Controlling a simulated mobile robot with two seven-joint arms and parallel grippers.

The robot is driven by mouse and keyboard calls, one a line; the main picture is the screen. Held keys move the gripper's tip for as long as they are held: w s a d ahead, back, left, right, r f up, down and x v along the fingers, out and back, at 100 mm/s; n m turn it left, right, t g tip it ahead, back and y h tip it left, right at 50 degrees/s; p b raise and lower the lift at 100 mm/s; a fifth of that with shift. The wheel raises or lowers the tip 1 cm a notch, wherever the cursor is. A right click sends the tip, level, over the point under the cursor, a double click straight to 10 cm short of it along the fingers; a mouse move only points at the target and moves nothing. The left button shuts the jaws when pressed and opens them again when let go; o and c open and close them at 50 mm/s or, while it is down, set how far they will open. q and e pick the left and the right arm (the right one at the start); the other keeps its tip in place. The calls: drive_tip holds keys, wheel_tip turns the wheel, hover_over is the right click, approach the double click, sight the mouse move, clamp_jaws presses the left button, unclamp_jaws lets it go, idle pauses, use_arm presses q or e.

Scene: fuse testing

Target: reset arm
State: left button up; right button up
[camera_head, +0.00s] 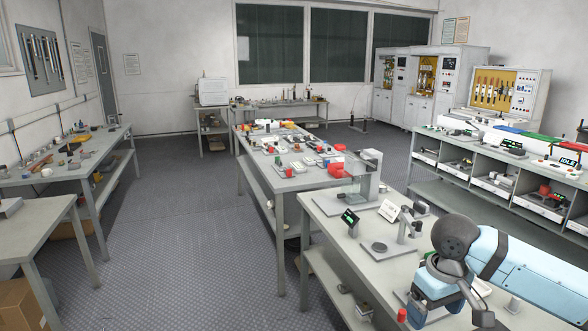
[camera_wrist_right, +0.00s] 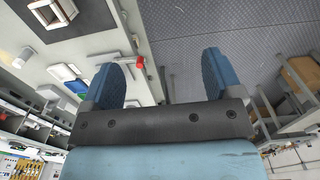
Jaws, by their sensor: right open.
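My right gripper (camera_wrist_right: 160,78) shows clearly in the right wrist view, with its two blue fingers spread apart and nothing between them. Beyond the fingers lie the edge of a grey bench (camera_wrist_right: 138,30) and the dark patterned floor (camera_wrist_right: 225,25). In the head view my light blue right arm comes in from the lower right, over the near workbench (camera_head: 330,205). Its dark joint covers part of that bench, and the fingertips are hard to make out there. My left arm and gripper are not in view.
A red-topped item (camera_head: 402,316) stands by my arm. Shelving with bins (camera_head: 492,184) is at the right. Open floor (camera_head: 185,230) lies left.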

drive_tip(key=s+a+f+n+t+y+b, duration=0.1)
drive_tip(key=s+a+f+t+y+b, duration=0.15)
drive_tip(key=a+f, duration=0.75)
drive_tip(key=s+a+f+t+y+b, duration=0.25)
drive_tip(key=s+a+f+y, duration=0.2)
drive_tip(key=f, duration=0.85)
use_arm(q)
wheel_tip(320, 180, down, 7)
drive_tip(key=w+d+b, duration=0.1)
drive_tip(key=b, duration=0.4)
use_arm(e)
drive_tip(key=s+d+f+m+t+h, duration=0.1)
drive_tip(key=s+d+f+t+h, duration=0.15)
drive_tip(key=s+f, duration=0.5)
drive_tip(key=s+d+f+m+t+h, duration=0.1)
drive_tip(key=s+d+f+t, duration=0.25)
drive_tip(key=s+f, duration=0.4)
use_arm(q)
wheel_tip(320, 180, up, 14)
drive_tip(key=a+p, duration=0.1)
drive_tip(key=p, duration=1.7)
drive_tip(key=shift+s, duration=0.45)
use_arm(e)
wheel_tip(320, 180, up, 14)
drive_tip(key=d, duration=0.1)
drive_tip(key=shift+d+r, duration=0.2)
drive_tip(key=shift+d, duration=0.2)
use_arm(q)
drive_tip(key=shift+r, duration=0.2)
